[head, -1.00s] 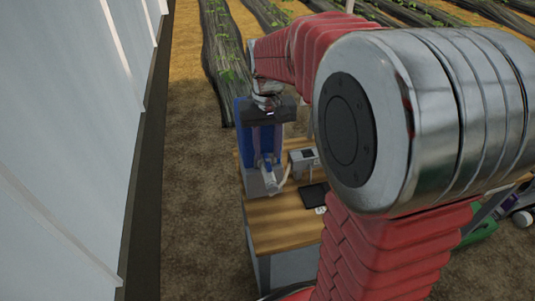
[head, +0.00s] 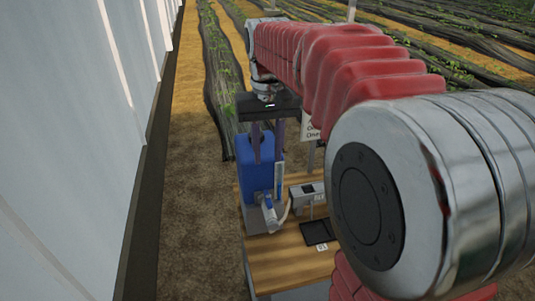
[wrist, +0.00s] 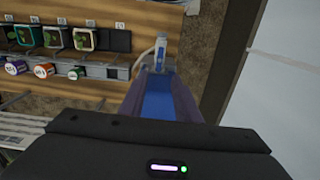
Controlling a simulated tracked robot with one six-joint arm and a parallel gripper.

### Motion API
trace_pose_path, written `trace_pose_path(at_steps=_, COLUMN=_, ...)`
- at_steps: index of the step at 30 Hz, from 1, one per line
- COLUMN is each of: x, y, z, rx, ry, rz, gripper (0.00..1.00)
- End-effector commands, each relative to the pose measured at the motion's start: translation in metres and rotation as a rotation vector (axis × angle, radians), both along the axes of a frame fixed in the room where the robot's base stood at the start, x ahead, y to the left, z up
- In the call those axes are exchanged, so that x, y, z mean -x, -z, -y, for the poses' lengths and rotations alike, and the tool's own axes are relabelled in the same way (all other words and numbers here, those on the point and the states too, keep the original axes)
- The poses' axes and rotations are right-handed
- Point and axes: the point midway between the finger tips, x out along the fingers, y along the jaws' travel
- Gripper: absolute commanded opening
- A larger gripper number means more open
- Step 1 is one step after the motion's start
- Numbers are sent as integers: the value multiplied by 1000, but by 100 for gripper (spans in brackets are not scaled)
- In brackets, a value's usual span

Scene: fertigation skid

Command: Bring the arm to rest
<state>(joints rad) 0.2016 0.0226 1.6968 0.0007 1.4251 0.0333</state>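My gripper (head: 267,148) hangs fingers-down at the end of my raised arm in the head view. Its two purple-grey fingers are apart with nothing seen held between them. A blue container (head: 243,172) stands behind and below the fingers on the bench. In the wrist view the blue of the container (wrist: 158,98) shows between the fingers. Whether a fingertip touches it I cannot tell.
The wooden bench (head: 290,258) carries a white-and-blue fitting (head: 268,212), a grey box (head: 305,194) and a black pad (head: 320,231). The wrist view shows several plant pots (wrist: 53,36) and labelled jars (wrist: 44,70). A pale wall (head: 70,130) runs along the left.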

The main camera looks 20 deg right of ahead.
Motion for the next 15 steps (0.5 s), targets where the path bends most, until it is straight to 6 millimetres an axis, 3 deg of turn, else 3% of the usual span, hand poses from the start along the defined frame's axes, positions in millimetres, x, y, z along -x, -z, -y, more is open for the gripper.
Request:
trace_pose_path(at_steps=12, x=-5, y=0, z=1, rx=3, ry=-3, rz=19, gripper=30)
trace_pose_path(at_steps=15, x=-9, y=8, z=2, rx=8, ry=-6, rz=38, gripper=30)
